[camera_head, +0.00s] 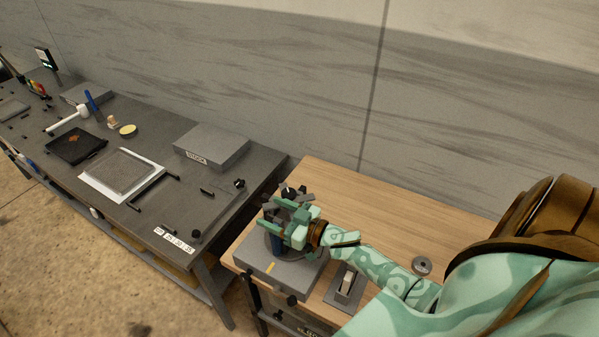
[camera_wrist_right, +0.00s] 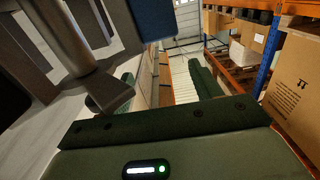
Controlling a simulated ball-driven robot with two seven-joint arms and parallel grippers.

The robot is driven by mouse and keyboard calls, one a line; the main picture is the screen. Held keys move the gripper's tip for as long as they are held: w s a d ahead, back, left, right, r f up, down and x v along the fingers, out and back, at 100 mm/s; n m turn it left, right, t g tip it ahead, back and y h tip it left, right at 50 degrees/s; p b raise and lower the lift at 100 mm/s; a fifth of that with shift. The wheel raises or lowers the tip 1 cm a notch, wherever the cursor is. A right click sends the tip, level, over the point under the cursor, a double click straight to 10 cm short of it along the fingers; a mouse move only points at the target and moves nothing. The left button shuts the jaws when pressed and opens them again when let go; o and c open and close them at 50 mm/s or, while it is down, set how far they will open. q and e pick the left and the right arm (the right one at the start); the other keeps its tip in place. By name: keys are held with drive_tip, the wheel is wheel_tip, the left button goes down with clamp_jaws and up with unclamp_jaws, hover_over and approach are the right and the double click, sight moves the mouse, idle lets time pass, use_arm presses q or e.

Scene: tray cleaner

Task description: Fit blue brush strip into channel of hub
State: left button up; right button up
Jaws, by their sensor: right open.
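The hub (camera_head: 288,192) is a dark grey part with several stubby arms, standing on a grey block fixture on the wooden table. In the right wrist view its dark metal arms (camera_wrist_right: 70,35) fill the upper left. A blue piece (camera_head: 277,243), probably the brush strip, shows upright just below my right gripper; a blue piece (camera_wrist_right: 153,18) also shows at the top of the right wrist view. My right gripper (camera_head: 275,224) is open beside the hub, its green fingers reaching around its near side. The channel is hidden, so I cannot tell whether the strip sits in it. My left gripper is out of view.
The grey fixture block (camera_head: 262,270) stands at the wooden table's left corner. A small grey holder (camera_head: 344,288) with a pale piece and a dark round disc (camera_head: 421,266) are to its right.

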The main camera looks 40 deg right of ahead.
drive_tip(key=b+v, duration=0.2)
drive_tip(key=v, duration=1.4)
drive_tip(key=shift+s+d, duration=0.1)
drive_tip(key=shift+s, duration=0.1)
